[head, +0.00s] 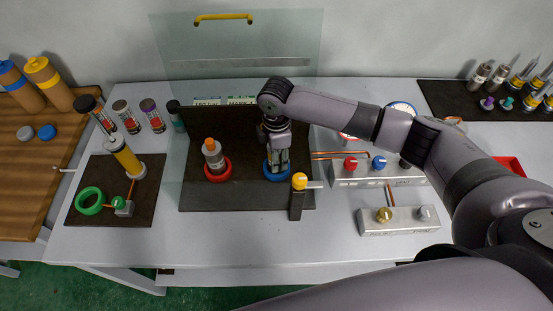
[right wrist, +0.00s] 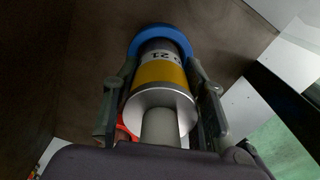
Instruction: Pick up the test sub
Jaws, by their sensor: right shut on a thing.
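My right gripper (head: 278,166) reaches down over the blue ring (head: 270,176) on the dark mat. In the right wrist view its two fingers are closed on either side of the test sub (right wrist: 160,98), a silver cylinder with a yellow band, dark printed digits and a narrower grey stem toward the camera. The far end of the sub is at the blue ring (right wrist: 160,32); I cannot tell whether it sits fully inside. In the head view the gripper hides most of the sub. My left gripper is not in view.
An orange-topped grey sub (head: 213,155) stands in a red ring (head: 218,174) to the left. A yellow-knobbed post (head: 297,196) stands just in front right of the gripper. A clear panel (head: 240,50) with a yellow handle rises behind. Metal valve blocks (head: 398,220) are at right.

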